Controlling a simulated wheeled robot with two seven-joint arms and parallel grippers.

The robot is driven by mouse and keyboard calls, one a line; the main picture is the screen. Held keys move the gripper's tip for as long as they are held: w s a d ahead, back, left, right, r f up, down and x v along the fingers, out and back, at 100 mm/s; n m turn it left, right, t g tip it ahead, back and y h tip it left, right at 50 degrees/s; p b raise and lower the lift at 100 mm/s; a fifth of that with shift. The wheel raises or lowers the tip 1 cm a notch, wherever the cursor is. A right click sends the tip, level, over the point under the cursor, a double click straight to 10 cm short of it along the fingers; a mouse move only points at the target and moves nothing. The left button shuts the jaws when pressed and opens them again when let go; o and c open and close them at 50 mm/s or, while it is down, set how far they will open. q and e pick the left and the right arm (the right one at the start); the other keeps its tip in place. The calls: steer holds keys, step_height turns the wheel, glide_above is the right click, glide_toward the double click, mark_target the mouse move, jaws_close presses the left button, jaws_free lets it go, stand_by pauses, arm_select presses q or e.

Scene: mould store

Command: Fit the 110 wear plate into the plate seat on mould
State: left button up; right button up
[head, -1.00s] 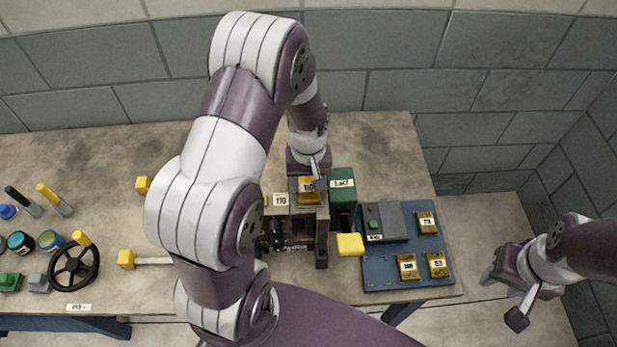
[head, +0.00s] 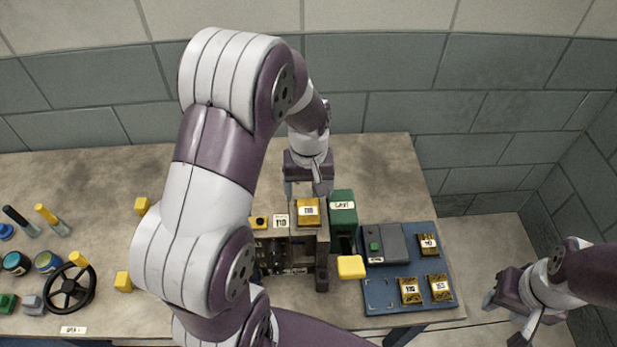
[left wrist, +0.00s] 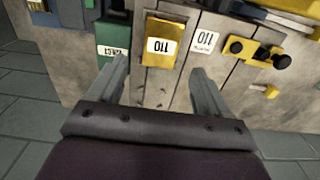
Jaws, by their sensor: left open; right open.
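The brassy yellow wear plate marked 110 (head: 308,211) lies on the top of the grey mould (head: 322,245), beside a white 110 label (head: 281,221). In the left wrist view the plate (left wrist: 160,45) lies between and beyond the fingertips, apart from them. I cannot tell whether it is fully down in its seat. My left gripper (head: 304,191) is open and empty just behind the plate; it also shows in the left wrist view (left wrist: 158,72). My right gripper (head: 505,318) is open and empty, off the right end of the bench.
A green reject bin (head: 342,214) stands right beside the mould. A blue board (head: 375,298) to the right carries a grey box (head: 384,243) and several brassy plates. A black handwheel (head: 70,288), pots and tools lie at the left. The back of the bench is clear.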

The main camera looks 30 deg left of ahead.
mark_target(308, 208)
arm_select(q)
step_height(308, 208, up, 6)
steer(key=s+d+f+m+t, duration=0.1)
steer(key=s+d+f+m, duration=0.1)
steer(key=s+d+m, duration=0.3)
steer(key=s+m, duration=0.1)
steer(key=s, duration=0.3)
steer(key=shift+d+f, duration=0.15)
steer(key=shift+f, duration=0.1)
stand_by(1.7)
